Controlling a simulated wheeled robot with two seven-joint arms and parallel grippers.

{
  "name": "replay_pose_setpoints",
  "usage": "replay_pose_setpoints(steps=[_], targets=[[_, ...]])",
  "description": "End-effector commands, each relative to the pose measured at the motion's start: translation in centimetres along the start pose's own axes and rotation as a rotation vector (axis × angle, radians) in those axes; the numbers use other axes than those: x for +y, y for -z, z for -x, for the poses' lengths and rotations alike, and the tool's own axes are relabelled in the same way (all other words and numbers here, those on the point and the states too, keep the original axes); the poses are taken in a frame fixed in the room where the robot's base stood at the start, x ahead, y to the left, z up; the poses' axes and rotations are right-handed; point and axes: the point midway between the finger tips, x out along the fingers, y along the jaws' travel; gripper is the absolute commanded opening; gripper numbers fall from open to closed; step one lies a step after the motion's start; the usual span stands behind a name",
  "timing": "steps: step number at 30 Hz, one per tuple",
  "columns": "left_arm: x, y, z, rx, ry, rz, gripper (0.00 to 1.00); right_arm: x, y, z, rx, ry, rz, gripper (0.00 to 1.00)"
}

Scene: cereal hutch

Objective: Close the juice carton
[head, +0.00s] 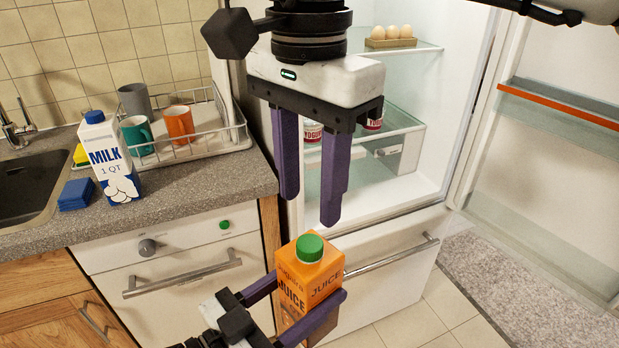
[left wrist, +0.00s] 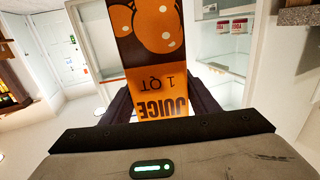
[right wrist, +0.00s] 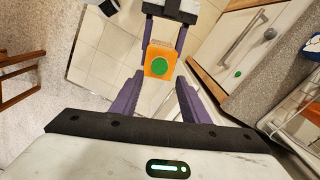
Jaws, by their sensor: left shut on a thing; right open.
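An orange juice carton (head: 296,287) with a green cap (head: 310,248) on its top is in the lower middle of the head view. My left gripper (head: 308,308) is shut on the carton's sides and holds it upright or nearly so, in front of the fridge. The carton also fills the middle of the left wrist view (left wrist: 157,75). My right gripper (head: 308,208) is open and empty above the carton, with its fingers pointing down. In the right wrist view the green cap (right wrist: 159,66) shows beyond the two fingertips. I cannot tell how tightly the cap sits.
The fridge (head: 400,160) stands open behind, with eggs (head: 391,36) and yogurt cups (head: 313,131) on its shelves.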

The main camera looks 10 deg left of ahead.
Motion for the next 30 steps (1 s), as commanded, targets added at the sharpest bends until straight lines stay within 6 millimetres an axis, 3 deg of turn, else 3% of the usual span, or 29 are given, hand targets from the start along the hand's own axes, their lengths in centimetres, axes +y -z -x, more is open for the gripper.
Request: replay_pose_setpoints(steps=[12, 18, 26, 30], targets=[[0.1, 0.5, 0.0, 0.012, -0.003, -0.002, 0.00, 0.1, 0.0, -6.1, -0.001, -0.003, -0.001, 0.41], [0.1, 0.5, 0.0, 0.012, -0.003, -0.002, 0.00, 0.1, 0.0, -7.2, 0.000, -0.001, -0.001, 0.41], [0.1, 0.5, 0.0, 0.012, -0.003, -0.002, 0.00, 0.1, 0.0, -7.3, -0.001, -0.001, -0.001, 0.41], [0.1, 0.5, 0.0, 0.012, -0.003, -0.002, 0.00, 0.1, 0.0, -7.3, -0.001, -0.001, -0.001, 0.19]])
